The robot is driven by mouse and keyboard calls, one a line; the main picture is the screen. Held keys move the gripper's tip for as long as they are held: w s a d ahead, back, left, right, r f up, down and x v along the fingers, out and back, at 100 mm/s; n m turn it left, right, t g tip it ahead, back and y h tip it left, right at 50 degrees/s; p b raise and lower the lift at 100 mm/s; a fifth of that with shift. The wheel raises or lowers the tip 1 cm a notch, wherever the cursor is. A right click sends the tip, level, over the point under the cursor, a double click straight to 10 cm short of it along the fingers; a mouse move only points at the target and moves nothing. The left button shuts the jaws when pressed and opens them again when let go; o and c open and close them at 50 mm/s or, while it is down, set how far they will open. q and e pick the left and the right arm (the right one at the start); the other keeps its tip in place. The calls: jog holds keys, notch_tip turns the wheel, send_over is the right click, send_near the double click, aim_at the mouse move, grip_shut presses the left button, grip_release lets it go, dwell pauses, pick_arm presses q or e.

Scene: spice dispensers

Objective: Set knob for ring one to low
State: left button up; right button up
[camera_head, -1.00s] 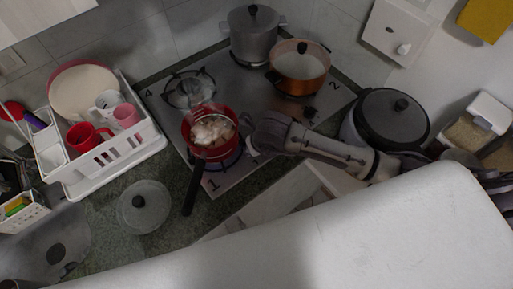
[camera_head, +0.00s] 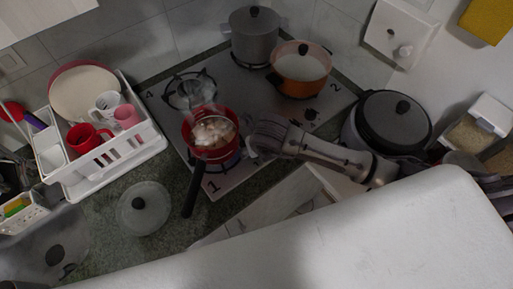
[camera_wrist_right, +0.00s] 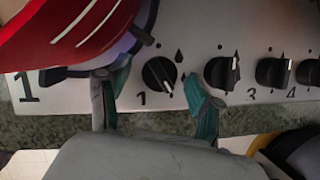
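The knob for ring one (camera_wrist_right: 159,75) is a round black knob above the printed 1 in the right wrist view. Its white pointer line slants to the lower right. My right gripper (camera_wrist_right: 155,79) is open, with one finger on each side of this knob; I cannot tell whether either touches it. In the head view my right gripper (camera_head: 252,141) is just right of the red pan and hides the knob. The red pan (camera_head: 189,129) holds pale food, steams and stands on ring one, with a blue glow beneath. My left gripper is not in view.
More knobs (camera_wrist_right: 221,73) line the panel to the right. A grey pot (camera_head: 253,38) and an orange pot (camera_head: 300,67) stand on the back of the stove. A black cooker (camera_head: 392,122) stands right of it. A lid (camera_head: 143,208) and dish rack (camera_head: 118,155) are left.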

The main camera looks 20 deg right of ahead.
jog(key=v, duration=1.2)
dwell(0.3)
